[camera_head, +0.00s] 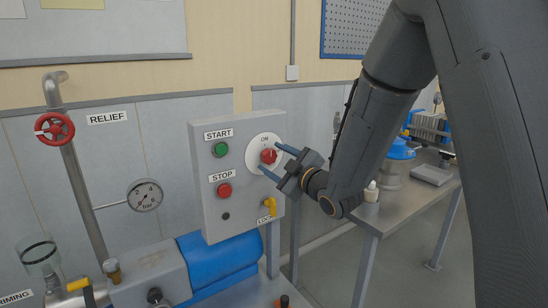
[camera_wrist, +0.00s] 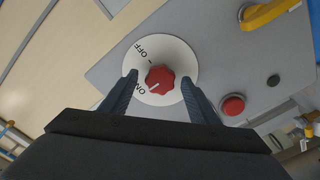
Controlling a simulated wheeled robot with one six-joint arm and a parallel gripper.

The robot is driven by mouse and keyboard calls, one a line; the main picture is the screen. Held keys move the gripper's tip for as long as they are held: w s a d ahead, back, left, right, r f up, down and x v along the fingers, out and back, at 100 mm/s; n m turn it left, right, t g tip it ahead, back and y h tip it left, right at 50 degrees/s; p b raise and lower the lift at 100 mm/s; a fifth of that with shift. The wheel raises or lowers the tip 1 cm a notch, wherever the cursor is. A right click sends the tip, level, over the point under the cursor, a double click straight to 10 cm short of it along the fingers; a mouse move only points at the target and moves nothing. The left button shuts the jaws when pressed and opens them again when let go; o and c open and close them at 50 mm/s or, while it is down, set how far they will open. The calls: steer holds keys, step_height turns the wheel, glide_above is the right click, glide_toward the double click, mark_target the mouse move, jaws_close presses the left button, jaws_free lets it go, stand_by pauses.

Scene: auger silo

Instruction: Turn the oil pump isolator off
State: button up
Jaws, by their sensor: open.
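The oil pump isolator is a red knob (camera_head: 268,156) on a white round plate (camera_head: 256,143) on a grey control box. In the wrist view the knob (camera_wrist: 159,79) sits in the middle of its plate (camera_wrist: 182,56), which reads ON and OFF. The knob's pale mark appears to point toward ON. My gripper (camera_head: 269,157) is open, with its blue fingers reaching to the plate. In the wrist view my gripper's fingertips (camera_wrist: 158,77) lie on either side of the knob, with a gap on each side. OFF is not readable in the head view.
The box (camera_head: 203,189) also carries a green START button (camera_head: 221,150), a red STOP button (camera_head: 224,190) and a yellow LOCK lever (camera_head: 270,207) below the isolator. A blue motor (camera_head: 222,258) lies below. A workbench (camera_head: 395,205) stands right, beside my arm.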

steer(key=shift+w+a, duration=0.15)
steer(key=shift+w, duration=0.1)
steer(key=c, duration=1)
steer(key=shift+c, duration=0.2)
